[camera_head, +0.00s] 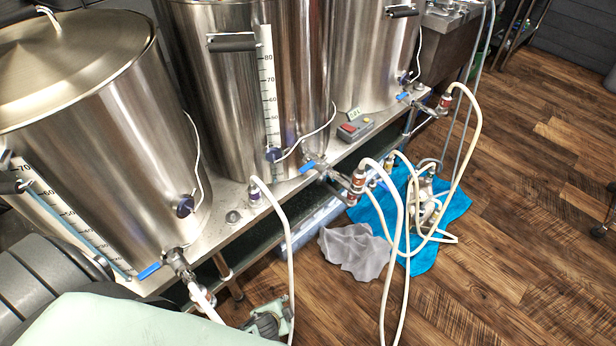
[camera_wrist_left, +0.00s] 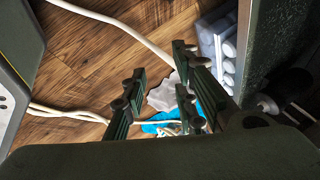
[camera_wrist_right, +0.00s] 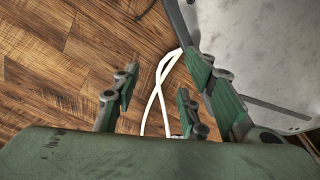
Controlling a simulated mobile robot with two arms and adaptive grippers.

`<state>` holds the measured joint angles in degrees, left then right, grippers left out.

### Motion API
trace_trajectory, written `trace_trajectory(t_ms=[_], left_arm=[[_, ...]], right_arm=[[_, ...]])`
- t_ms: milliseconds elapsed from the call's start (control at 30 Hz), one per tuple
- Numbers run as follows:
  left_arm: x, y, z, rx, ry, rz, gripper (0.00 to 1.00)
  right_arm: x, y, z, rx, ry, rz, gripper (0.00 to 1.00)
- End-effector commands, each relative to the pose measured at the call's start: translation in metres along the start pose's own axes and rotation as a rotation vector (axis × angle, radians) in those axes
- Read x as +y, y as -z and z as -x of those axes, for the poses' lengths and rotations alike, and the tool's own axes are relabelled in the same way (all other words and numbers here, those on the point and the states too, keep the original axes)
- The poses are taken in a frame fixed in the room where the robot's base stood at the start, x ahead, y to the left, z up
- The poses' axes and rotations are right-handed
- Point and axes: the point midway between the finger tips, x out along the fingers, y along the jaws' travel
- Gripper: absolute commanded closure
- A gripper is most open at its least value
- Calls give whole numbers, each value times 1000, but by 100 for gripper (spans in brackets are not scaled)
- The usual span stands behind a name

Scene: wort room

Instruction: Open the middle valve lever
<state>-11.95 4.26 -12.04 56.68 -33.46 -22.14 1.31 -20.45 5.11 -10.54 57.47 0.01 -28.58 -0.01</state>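The middle valve lever (camera_head: 307,167) is a small blue handle on the valve at the foot of the middle steel kettle (camera_head: 230,110). Similar blue levers show on the left kettle's valve (camera_head: 149,271) and the right kettle's valve (camera_head: 403,96). My left gripper (camera_wrist_left: 158,85) is open and empty in the left wrist view, with floor, hoses and cloths beyond it. My right gripper (camera_wrist_right: 155,92) is open and empty in the right wrist view, above wood floor and a white hose. I cannot make out either gripper clearly in the head view, and neither wrist view shows the lever.
White hoses (camera_head: 289,245) loop from the valves to the floor. A grey cloth (camera_head: 352,251) and a blue cloth (camera_head: 425,255) lie there. A grey box with a red switch (camera_head: 350,128) is on the metal stand. The wood floor at right (camera_head: 520,220) is mostly clear.

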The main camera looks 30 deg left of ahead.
Motion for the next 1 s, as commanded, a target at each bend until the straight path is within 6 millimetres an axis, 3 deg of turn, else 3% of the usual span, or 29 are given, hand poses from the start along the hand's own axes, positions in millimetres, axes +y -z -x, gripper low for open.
trace_trajectory(t_ms=[33, 167, 300, 400, 500, 633, 1000], left_arm=[[-30, 33, -16, 47, 94, -73, 73], [-123, 115, -3, 128, 378, -250, 73], [-210, 183, 48, 170, 698, -369, 73], [-252, 214, 91, 180, 884, -411, 73], [-276, 230, 124, 179, 1006, -430, 73], [-292, 239, 143, 176, 1074, -438, 73], [-336, 258, 120, 175, 1076, -440, 73]], right_arm=[[0, 13, -15, 13, -1, -2, 60], [1, 47, -13, 34, -3, -8, 60], [3, 76, -4, 55, -5, -13, 60], [4, 90, 6, 65, -6, -15, 60], [4, 97, 14, 70, -7, -17, 60], [5, 100, 20, 72, -8, -17, 60], [5, 101, 21, 73, -7, -17, 60]])
